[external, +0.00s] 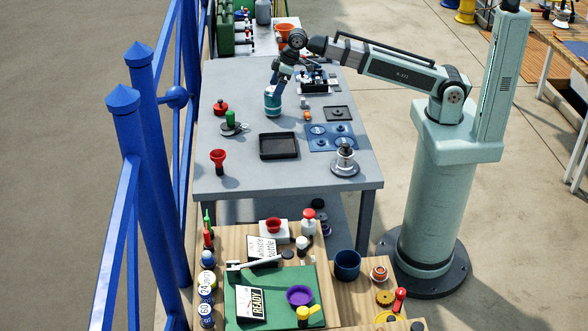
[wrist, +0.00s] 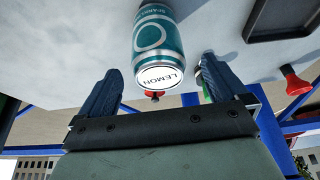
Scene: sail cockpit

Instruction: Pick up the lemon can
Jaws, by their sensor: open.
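The lemon can (external: 272,104) is teal and silver and stands upright on the grey table, left of the middle. In the wrist view the can (wrist: 158,40) shows its white top with the word LEMON. My gripper (external: 276,84) is just above and close beside the can in the external view. In the wrist view my gripper (wrist: 157,84) is open, with one dark finger on each side and the can's top just beyond the gap between the fingertips. I cannot tell whether a finger touches the can.
A black tray (external: 279,146), a blue mat with round spots (external: 331,137) and a silver-topped item on a round base (external: 345,160) are nearer the camera. A green item (external: 230,119) and a red funnel (external: 218,159) stand to the left. A blue railing (external: 140,110) borders the left side.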

